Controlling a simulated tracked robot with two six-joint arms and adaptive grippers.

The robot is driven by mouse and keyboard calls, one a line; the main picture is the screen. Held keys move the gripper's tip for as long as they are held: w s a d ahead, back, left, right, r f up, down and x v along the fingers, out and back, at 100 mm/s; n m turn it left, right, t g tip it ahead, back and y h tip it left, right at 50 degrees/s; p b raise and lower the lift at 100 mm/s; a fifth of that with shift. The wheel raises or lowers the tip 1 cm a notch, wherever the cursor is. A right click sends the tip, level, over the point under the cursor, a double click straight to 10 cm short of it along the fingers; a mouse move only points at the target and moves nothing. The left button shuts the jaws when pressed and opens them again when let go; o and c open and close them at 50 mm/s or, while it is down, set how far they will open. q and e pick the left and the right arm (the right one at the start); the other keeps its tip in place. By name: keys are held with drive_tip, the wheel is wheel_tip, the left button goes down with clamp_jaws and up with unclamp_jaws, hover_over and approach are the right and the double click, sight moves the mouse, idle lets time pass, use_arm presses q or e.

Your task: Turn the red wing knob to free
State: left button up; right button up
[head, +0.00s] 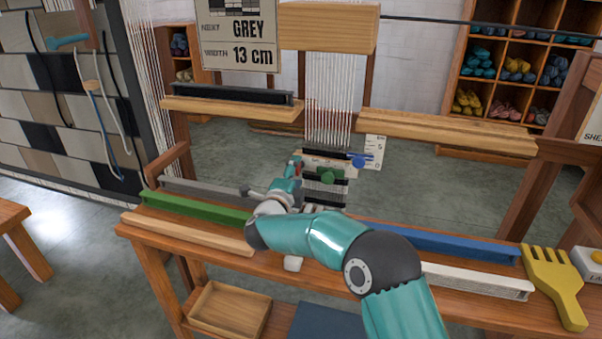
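The red wing knob (298,161) is a small red spot at the left end of the small woven strip in the loom, mostly hidden by my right gripper. My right gripper (294,171) reaches in from the lower right, with its tip at the red knob. The fingers are too small and covered to tell whether they are open, shut or touching the knob. A green wing knob (327,176) and a blue wing knob (358,160) sit to the right of it. My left gripper is not in view.
Green (196,207), grey and blue (440,242) bars lie along the wooden bench. A yellow comb (555,284) lies at its right end. White warp threads (333,110) hang above the knobs. A sign (240,38) reads GREY, 13 cm.

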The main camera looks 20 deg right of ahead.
drive_tip(key=shift+s+r, duration=0.1)
drive_tip(key=shift+r, duration=0.05)
drive_tip(key=v, duration=1.1)
drive_tip(key=shift+s+a, duration=0.25)
drive_tip(key=shift+s, duration=0.05)
